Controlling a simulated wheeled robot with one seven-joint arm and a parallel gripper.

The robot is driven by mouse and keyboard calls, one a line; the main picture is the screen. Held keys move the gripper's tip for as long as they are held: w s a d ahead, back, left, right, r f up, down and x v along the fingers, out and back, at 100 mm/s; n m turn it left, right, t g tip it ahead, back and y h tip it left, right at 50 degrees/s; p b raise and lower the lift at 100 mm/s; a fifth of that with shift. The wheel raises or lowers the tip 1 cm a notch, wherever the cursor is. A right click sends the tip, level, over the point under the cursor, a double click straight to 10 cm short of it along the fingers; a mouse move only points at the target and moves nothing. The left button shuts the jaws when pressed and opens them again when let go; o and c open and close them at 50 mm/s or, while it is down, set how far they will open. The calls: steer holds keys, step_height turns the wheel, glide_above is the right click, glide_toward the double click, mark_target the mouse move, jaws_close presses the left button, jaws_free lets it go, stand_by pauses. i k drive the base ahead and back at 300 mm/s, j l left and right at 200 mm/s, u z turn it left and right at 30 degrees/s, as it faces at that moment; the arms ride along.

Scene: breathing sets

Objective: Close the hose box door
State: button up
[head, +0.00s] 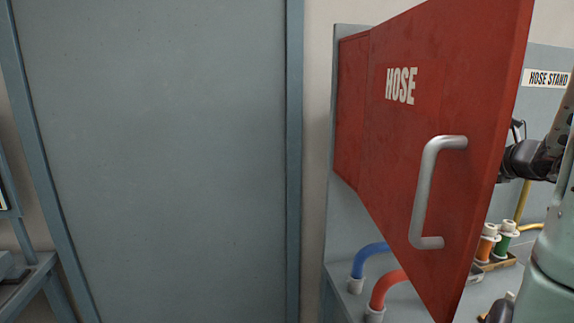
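The red hose box door (400,130) stands open, swung out towards me, with white "HOSE" lettering on its outer face. Its grey bar handle (425,195) is on the right part of that face, near the free edge. A narrower red part of the hose box (350,110) shows to the left, by the wall panel. The dark end of my arm, with my gripper (516,160), is at the right, on the far side of the door's free edge. The door hides its fingers, so I cannot tell whether they touch the door or are open.
Blue (369,258) and red (388,287) hoses rise from the bench below the door. Orange (486,243) and green (504,239) fittings stand behind it, near a "HOSE STAND" sign (547,79). A large grey panel (155,150) fills the left. A bench edge (25,278) shows at lower left.

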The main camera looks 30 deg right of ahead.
mark_target(444, 77)
steer(key=k+l, duration=0.7)
steer(key=k, duration=0.2)
